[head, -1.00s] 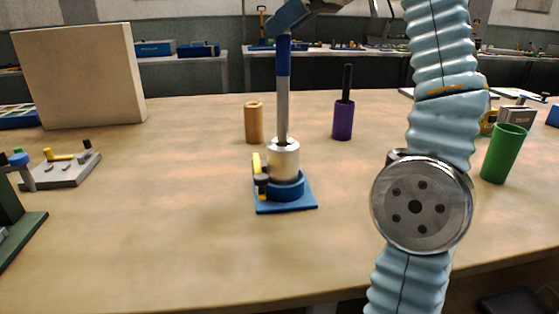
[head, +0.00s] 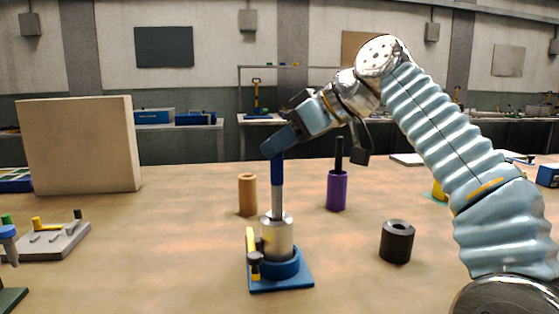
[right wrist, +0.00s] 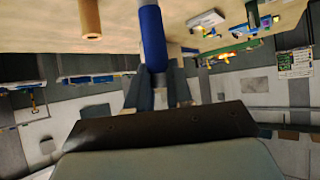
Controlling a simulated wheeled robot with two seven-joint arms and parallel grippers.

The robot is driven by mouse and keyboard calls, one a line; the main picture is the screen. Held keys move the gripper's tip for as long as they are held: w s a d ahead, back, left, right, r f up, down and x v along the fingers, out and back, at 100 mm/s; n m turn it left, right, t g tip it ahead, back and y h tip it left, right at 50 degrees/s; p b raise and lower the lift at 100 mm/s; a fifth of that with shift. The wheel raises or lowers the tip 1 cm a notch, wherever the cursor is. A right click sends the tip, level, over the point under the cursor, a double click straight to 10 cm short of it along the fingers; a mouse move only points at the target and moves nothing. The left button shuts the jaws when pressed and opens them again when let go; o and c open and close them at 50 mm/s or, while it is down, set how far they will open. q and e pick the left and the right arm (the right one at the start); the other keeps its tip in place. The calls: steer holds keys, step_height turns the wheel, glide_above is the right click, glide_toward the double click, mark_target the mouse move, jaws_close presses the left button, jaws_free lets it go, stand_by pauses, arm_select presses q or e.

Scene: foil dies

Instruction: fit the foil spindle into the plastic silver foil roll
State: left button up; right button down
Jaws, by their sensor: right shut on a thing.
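The silver foil roll (head: 277,240) stands upright in a blue base (head: 295,280) at the front middle of the table. The foil spindle (head: 277,185) has a blue handle and a grey shaft and stands nearly upright over the roll. Its lower end meets the hole in the roll's top; how deep it sits is hidden. My right gripper (head: 278,142) is shut on the blue handle's upper end. In the right wrist view the blue handle (right wrist: 152,40) runs between the fingers. My left gripper is not in view.
A yellow clamp (head: 251,243) stands at the base's left side. An orange-brown roll (head: 247,195), a purple roll with a black rod (head: 337,190) and a black roll (head: 397,243) stand around it. A beige panel (head: 82,145) rises at the left.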

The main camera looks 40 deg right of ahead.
mark_target(281, 160)
steer(key=shift+a+f, duration=0.1)
steer(key=shift+f, duration=1.5)
steer(key=c, duration=1)
jaws_free()
steer(key=v, duration=1.2)
steer(key=shift+s, duration=0.1)
